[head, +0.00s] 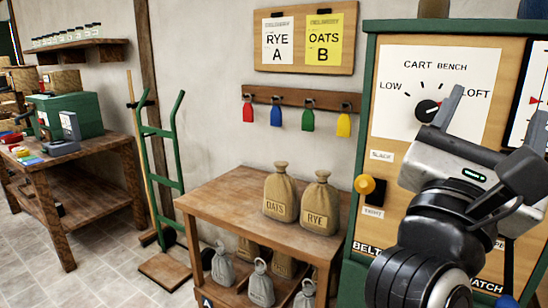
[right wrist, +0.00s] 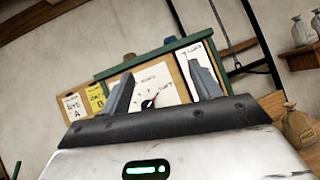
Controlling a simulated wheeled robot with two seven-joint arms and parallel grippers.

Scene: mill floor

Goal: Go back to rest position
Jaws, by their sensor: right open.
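My right gripper (head: 494,118) is raised at the right of the head view, in front of the green-framed control panel (head: 372,50). Its two fingers stand wide apart with nothing between them. In the right wrist view, the open fingers of the gripper (right wrist: 164,88) point toward the panel (right wrist: 170,62) and its dial, which lie beyond them. The arm hides the lower right part of the panel in the head view. My left gripper does not show in either view.
A wooden table (head: 215,200) holds an oats sack (head: 280,192) and a rye sack (head: 320,204). A green hand truck (head: 160,155) leans at the wall. A workbench (head: 75,160) stands left.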

